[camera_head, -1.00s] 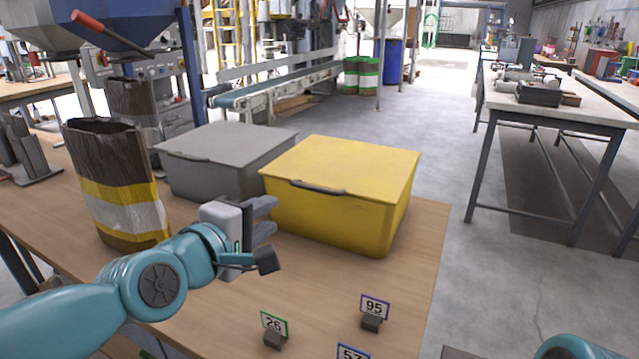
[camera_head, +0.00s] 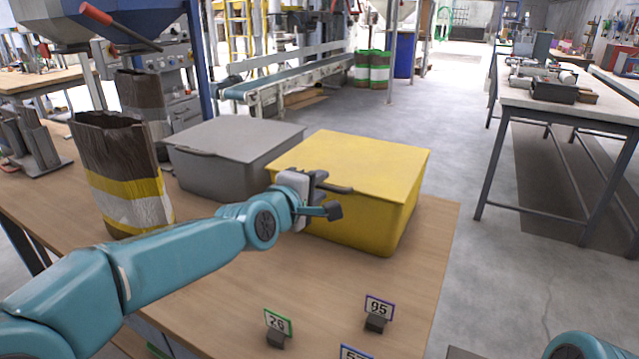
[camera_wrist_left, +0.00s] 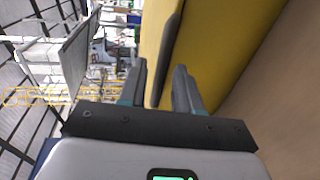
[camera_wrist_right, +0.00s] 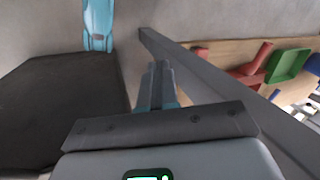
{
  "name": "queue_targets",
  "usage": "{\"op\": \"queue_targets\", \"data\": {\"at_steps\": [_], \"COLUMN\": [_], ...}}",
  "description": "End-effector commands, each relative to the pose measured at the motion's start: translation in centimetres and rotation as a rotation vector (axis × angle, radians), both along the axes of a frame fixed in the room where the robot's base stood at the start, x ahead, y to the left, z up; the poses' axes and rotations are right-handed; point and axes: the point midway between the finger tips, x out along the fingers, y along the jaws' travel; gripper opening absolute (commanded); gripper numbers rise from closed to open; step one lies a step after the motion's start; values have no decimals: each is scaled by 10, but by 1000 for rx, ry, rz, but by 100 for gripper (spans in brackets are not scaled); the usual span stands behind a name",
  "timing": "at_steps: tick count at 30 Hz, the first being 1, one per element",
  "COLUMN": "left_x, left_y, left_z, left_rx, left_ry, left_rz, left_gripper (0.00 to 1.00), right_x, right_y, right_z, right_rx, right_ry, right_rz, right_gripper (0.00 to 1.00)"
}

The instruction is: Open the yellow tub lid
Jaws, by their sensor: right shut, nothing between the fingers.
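The yellow tub (camera_head: 375,225) stands on the wooden table with its flat yellow lid (camera_head: 365,158) closed. A dark handle (camera_head: 340,189) sits along the lid's front edge. My left gripper (camera_head: 328,195) is open at the left part of this handle. In the left wrist view my open fingers (camera_wrist_left: 160,92) point at the tub, with the dark handle (camera_wrist_left: 168,55) lying between their directions; I cannot tell if they touch it. My right gripper (camera_wrist_right: 158,85) is shut and empty, away from the tub; only a bit of the right arm shows in the head view.
A grey lidded tub (camera_head: 225,160) stands left of the yellow one. A brown bag with yellow and white bands (camera_head: 130,195) stands farther left. Small number cards, such as 26 (camera_head: 278,325) and 95 (camera_head: 378,310), stand at the table's front. The table between is clear.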

Motion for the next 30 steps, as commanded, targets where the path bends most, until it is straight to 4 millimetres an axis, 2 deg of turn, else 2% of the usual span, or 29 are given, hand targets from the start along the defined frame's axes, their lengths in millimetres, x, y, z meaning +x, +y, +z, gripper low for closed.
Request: {"op": "queue_targets", "data": {"at_steps": [4, 12, 14, 15, 16, 23, 26, 30], "left_x": [11, 13, 13, 12, 12, 12, 13, 14], "left_y": [-4, -5, -5, -5, -5, -5, -5, -6], "left_z": [-3, -3, -3, -3, -3, -1, 4, 15], "left_rx": [-1, -1, 0, 0, 0, 1, 3, 10], "left_ry": [0, 0, 0, 0, 0, 2, 7, 26], "left_rz": [0, 0, 0, 0, 0, 0, 0, 0], "left_gripper": [33, 33, 17, 4, 0, 0, 0, 0], "right_x": [0, 0, 0, 0, 0, 0, 0, 0], "right_y": [0, 0, 0, 0, 0, 0, 0, 0], "right_z": [1, 1, 1, 1, 1, 4, 12, 35], "right_rx": [0, 0, 0, 0, 0, 0, 0, 0], "right_ry": [0, 0, 0, 0, 0, 0, 0, 0], "right_rz": [0, 0, 0, 0, 0, 0, 0, 0], "right_gripper": [0, 0, 0, 0, 0, 0, 0, 0]}}
